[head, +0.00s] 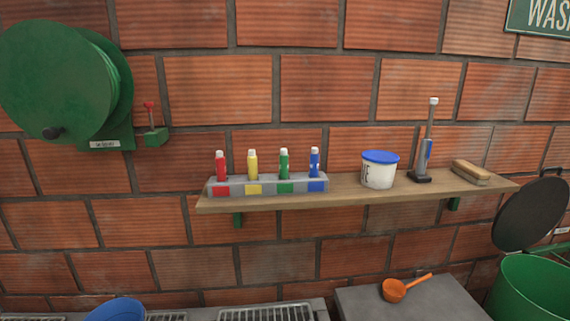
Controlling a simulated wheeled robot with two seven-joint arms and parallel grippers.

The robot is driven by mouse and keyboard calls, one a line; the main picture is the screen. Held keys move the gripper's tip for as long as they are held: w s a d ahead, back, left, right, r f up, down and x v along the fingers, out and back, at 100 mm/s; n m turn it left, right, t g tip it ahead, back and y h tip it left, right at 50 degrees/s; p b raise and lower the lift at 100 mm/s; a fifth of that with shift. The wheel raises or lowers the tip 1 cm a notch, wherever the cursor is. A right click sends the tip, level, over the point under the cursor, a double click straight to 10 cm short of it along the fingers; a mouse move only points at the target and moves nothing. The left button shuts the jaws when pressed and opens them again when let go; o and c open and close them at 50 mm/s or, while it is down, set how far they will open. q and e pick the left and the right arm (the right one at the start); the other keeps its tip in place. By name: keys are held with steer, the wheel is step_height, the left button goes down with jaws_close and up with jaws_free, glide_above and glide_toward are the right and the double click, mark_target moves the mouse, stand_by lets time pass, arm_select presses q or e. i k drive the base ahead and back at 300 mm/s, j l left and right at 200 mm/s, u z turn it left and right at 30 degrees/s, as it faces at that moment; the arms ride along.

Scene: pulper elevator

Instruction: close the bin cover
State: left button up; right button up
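A dark round cover (530,214) stands raised and tilted above the back of a green bin (532,290) at the lower right. The bin's top is open, and the picture's right and bottom edges cut off part of it. The cover's right edge is close to the picture's edge. Neither of my grippers shows in the head view.
A wooden shelf (345,192) on the brick wall holds several coloured bottles, a blue-lidded tub (379,172), a grey upright tool (427,145) and a brush (471,173). Below, an orange scoop (394,291) lies on a grey block (430,303) left of the bin. A green hose reel (60,85) hangs at left.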

mark_target(532, 212)
steer(key=z, duration=1.75)
